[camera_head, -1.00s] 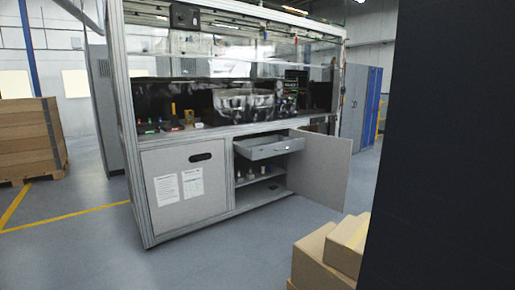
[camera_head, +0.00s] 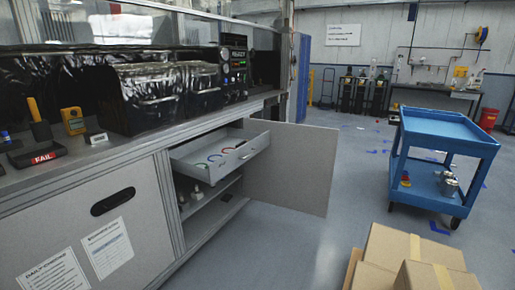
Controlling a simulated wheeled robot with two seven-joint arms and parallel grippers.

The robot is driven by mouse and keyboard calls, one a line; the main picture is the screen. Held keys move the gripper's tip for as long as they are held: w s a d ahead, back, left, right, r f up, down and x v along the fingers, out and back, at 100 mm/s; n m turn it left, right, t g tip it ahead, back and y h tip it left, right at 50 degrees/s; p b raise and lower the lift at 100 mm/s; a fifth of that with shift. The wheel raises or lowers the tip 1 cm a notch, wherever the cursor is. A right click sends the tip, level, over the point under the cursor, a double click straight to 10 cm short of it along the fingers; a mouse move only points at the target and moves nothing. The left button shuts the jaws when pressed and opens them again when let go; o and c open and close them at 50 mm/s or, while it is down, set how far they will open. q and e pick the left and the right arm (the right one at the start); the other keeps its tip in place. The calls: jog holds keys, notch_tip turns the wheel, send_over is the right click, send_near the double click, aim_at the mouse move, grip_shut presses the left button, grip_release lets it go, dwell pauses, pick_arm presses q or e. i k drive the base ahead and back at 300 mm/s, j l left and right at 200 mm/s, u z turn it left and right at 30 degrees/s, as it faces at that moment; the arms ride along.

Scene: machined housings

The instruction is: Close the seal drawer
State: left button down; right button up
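The seal drawer (camera_head: 232,160) is a grey drawer under the workbench top, pulled out and open. Several coloured ring-shaped seals (camera_head: 222,156) lie inside it, and a small handle shows on its front. The hinged cabinet door (camera_head: 290,168) to its right stands open. Neither of my grippers is in view.
The workbench (camera_head: 90,168) runs along the left. Cardboard boxes (camera_head: 410,250) stand at the front right, close to me. A blue cart (camera_head: 440,135) stands farther right. Grey floor (camera_head: 315,235) is clear between the door and the boxes.

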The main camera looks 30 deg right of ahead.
aim_at(182, 159)
jog(key=i+z, duration=0.25)
jog(key=i, duration=0.25)
jog(key=i+j+z, duration=0.1)
jog(key=i+z, duration=0.15)
jog(key=i, duration=0.2)
jog(key=i+j+z, duration=0.3)
jog(key=i, duration=0.15)
jog(key=i+j+z, duration=0.25)
jog(key=i, duration=0.2)
jog(key=i+l+z, duration=0.2)
jog(key=i+l, duration=0.15)
jog(key=i, duration=0.15)
jog(key=i+l+z, duration=0.15)
jog(key=i+l, duration=0.15)
jog(key=i, duration=0.2)
jog(key=i+l+u, duration=0.15)
jog(key=l+u, duration=0.45)
jog(key=i+l+u, duration=0.25)
jog(key=k+l, duration=0.05)
jog(key=k, duration=0.05)
